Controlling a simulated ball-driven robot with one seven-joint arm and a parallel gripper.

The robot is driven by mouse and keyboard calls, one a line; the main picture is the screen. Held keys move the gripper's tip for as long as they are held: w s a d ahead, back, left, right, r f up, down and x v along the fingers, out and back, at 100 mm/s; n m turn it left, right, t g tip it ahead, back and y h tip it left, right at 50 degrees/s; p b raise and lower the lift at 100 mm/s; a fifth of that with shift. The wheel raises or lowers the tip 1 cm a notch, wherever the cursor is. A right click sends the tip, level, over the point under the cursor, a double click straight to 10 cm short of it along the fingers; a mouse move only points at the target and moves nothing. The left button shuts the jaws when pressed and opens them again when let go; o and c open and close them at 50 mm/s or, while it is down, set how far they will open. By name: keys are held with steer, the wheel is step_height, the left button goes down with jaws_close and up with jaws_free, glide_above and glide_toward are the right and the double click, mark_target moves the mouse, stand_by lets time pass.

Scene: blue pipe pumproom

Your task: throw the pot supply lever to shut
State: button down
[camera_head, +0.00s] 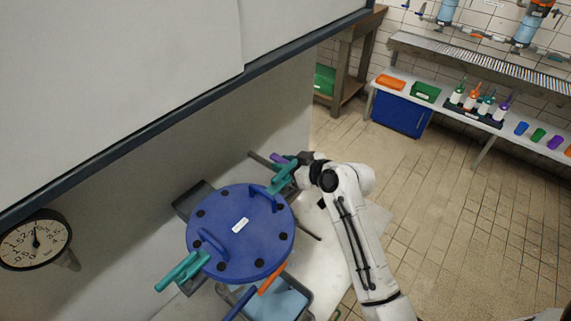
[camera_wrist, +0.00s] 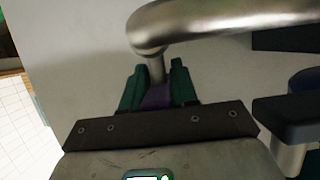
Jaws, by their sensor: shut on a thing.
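My gripper (camera_wrist: 157,88) is shut on a purple lever handle (camera_wrist: 157,98), with one dark green finger on each side of it. A short metal stem runs from the handle to a thick silver pipe (camera_wrist: 220,18). In the head view the purple handle (camera_head: 277,158) shows just left of my wrist, mostly hidden by it, at the far right side of the pot. The pot (camera_head: 240,225) has a round blue lid with dark knobs, a white label and blue handles. I cannot read from these frames which way the lever is set.
Teal clamps (camera_head: 182,271) sit at the lid's edge. An orange handle (camera_head: 272,279) and a blue bin (camera_head: 282,305) are below the pot. A dial gauge (camera_head: 36,240) is on the left wall. A bench (camera_head: 455,112) holds bottles and trays. Tiled floor lies clear at right.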

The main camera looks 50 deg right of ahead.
steer(key=shift+m+h+p, duration=0.6)
steer(key=shift+m+h, duration=0.2)
steer(key=shift+h, duration=0.1)
steer(key=c, duration=1)
jaws_free()
steer(key=shift+o, duration=0.2)
steer(key=shift+s, duration=0.1)
steer(key=b+v, duration=0.2)
steer(key=v, duration=0.8)
steer(key=shift+s+r, duration=0.2)
steer(key=shift+s, duration=0.1)
steer(key=shift+c, duration=0.3)
